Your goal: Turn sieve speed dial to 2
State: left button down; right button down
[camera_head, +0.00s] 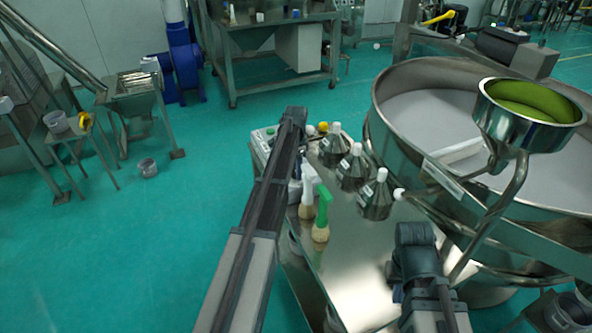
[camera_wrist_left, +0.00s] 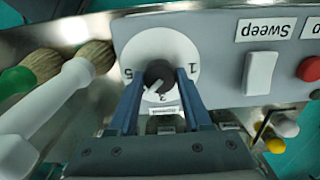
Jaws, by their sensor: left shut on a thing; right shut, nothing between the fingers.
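The speed dial is a dark round knob (camera_wrist_left: 159,74) on a white round plate (camera_wrist_left: 143,47) marked 1, 3 and 5 in the left wrist view. Its light pointer mark points down-left, seemingly between 3 and 5. My left gripper (camera_wrist_left: 160,80) is shut on the knob, one finger on each side. In the head view my left arm reaches to the control box (camera_head: 262,142) at the table's far left corner, and the arm hides the dial there. My right gripper (camera_head: 415,236) is over the near part of the metal table, its fingertips not clear to see.
A white Sweep switch (camera_wrist_left: 260,73) and a red button (camera_wrist_left: 309,69) sit beside the dial. Brushes (camera_wrist_left: 85,62) are close at left. The large sieve (camera_head: 425,105) stands at right.

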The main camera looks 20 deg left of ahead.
pick_arm(q)
jog(key=shift+n, duration=0.4)
jog(key=n, duration=0.3)
jog(key=shift+n, duration=0.4)
jog(key=n, duration=0.4)
jog(key=shift+n, duration=0.3)
jog(key=n, duration=0.4)
jog(key=shift+n, duration=2.2)
jog(key=shift+c, duration=1.7)
grip_release()
